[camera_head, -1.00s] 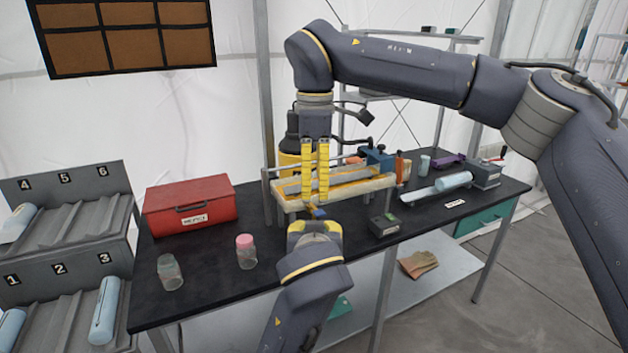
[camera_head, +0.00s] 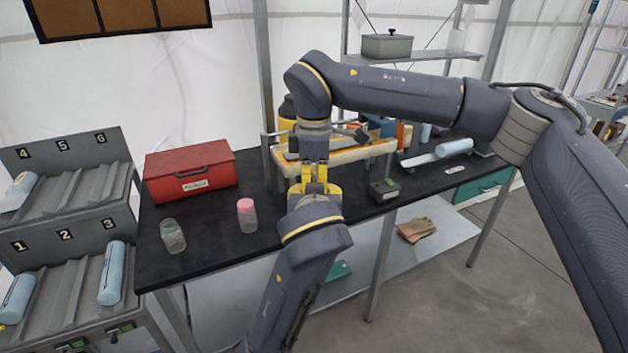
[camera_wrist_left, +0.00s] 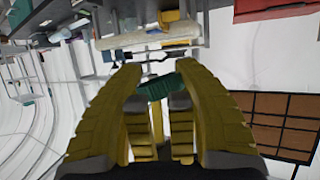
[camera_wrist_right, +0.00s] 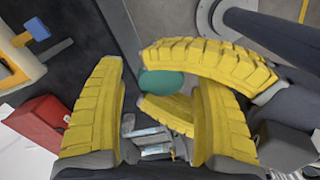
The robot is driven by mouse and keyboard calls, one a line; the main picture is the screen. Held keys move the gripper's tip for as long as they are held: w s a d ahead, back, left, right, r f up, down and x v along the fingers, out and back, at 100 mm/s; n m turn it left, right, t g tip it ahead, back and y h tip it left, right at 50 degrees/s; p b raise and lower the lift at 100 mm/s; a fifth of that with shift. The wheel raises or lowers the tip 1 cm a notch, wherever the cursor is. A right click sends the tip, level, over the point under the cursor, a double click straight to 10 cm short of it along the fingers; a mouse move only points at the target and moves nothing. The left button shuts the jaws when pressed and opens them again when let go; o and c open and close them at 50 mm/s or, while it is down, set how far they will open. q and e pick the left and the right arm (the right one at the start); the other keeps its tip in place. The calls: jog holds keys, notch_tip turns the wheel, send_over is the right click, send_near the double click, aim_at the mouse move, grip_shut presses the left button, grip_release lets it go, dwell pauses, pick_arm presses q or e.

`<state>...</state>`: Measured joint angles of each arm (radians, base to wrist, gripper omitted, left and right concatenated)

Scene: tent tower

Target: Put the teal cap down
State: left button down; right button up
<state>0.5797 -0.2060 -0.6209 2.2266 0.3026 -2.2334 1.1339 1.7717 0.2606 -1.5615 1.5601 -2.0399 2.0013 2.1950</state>
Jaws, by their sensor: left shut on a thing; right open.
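The teal cap shows in the left wrist view (camera_wrist_left: 162,88) between the fingers of my left gripper (camera_wrist_left: 160,80), which is shut on it. In the head view my left gripper (camera_head: 315,180) hides the cap and the right fingertips. Both grippers meet over the front part of the black table (camera_head: 215,255).
A jar with a pink lid (camera_head: 247,215) and a clear jar (camera_head: 172,237) stand left of the grippers. A red box (camera_head: 190,170) is behind them. A cream rack (camera_head: 350,158) stands close behind the grippers, and a small dark box (camera_head: 384,189) is to the right.

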jog(key=shift+f, duration=0.25)
jog(key=shift+c, duration=0.5)
jog(key=c, duration=1.2)
pick_arm(q)
jog(key=c, duration=0.9)
grip_release()
pick_arm(e)
grip_shut()
pick_arm(q)
jog(key=shift+f, duration=0.1)
